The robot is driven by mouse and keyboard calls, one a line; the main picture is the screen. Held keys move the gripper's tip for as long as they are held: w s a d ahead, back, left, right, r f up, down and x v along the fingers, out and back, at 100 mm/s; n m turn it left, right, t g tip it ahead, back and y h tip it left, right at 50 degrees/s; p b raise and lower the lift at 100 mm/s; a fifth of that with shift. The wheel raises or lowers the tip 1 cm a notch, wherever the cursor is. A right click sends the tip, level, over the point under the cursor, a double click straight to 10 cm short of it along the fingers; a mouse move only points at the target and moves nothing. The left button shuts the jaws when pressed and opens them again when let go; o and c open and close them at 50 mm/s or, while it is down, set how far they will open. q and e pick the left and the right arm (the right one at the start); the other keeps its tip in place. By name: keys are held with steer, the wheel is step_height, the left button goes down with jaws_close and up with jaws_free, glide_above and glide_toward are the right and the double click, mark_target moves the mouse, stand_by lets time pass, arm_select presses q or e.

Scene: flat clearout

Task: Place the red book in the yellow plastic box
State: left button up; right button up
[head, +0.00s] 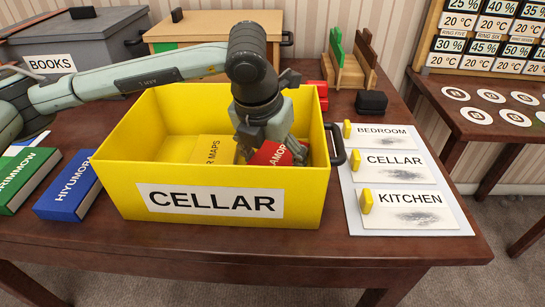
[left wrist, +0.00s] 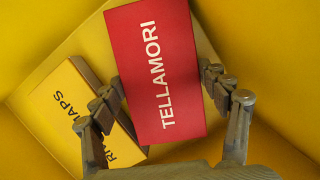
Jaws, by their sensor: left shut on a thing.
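The yellow plastic box (head: 120,185), labelled CELLAR, stands on the table. My left gripper (head: 275,147) reaches down into it from above, on the right side of the box. It is shut on the red book (head: 272,155), marked TELLAMORI, which is inside the box walls. In the left wrist view the red book (left wrist: 160,75) lies between the two fingers (left wrist: 165,92). A yellow book (head: 208,150) marked MAPS lies in the box beside the red one, and it also shows in the left wrist view (left wrist: 75,115). I cannot tell whether the red book touches the floor of the box.
A blue book (head: 70,188) and a green book (head: 25,178) lie left of the box. A board (head: 455,226) with BEDROOM, CELLAR and KITCHEN labels lies to its right. A grey BOOKS box (head: 85,50) and a wooden box (head: 200,27) stand behind. A dark handle (head: 335,145) is on the yellow box's right side.

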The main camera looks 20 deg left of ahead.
steer(key=shift+f, duration=0.1)
arm_select(q)
steer(key=o, duration=1.4)
arm_select(e)
steer(key=shift+w+r, duration=0.25)
steer(key=shift+r, duration=0.25)
arm_select(q)
steer(key=shift+r, duration=0.15)
steer(key=v, duration=0.2)
steer(key=shift+s+r, duration=0.1)
steer(key=shift+r, duration=0.2)
steer(key=v, duration=0.9)
steer(key=shift+b, duration=0.35)
arm_select(e)
steer(key=shift+d+r, duration=0.15)
steer(key=shift+r, duration=0.4)
